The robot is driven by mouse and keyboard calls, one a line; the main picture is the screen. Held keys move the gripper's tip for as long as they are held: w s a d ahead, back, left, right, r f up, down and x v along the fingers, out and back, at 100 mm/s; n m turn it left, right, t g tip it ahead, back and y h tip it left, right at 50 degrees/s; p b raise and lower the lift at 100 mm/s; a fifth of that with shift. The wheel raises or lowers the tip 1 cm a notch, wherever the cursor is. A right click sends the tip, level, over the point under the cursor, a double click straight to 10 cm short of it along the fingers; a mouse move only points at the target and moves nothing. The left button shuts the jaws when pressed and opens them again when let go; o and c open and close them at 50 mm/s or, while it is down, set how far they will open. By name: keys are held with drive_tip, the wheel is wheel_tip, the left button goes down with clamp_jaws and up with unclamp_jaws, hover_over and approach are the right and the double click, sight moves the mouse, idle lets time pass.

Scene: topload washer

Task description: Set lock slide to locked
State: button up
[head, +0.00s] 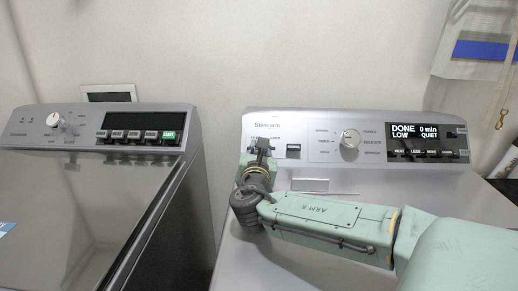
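The lock slide cannot be made out for certain. A small dark rectangular control (293,148) sits on the left part of the right-hand machine's panel, just right of my gripper. Small lettering beside my gripper is too small to read surely. My gripper (263,146) is at the panel's left end, in front of its face. It hides part of the panel there. Its fingers are small and dark in this view, so I cannot tell whether they are open, shut or touching anything.
The right-hand machine's panel (375,124) has a round knob (350,139) and a display (414,131) reading DONE, 0 min, with a button row below. Another machine (85,215) stands at left, a gap between them. A cloth (483,48) hangs at upper right.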

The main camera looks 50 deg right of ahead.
clamp_jaws()
drive_tip(key=shift+s+d, duration=1.15)
drive_tip(key=shift+s, duration=0.25)
drive_tip(key=o, duration=0.8)
unclamp_jaws()
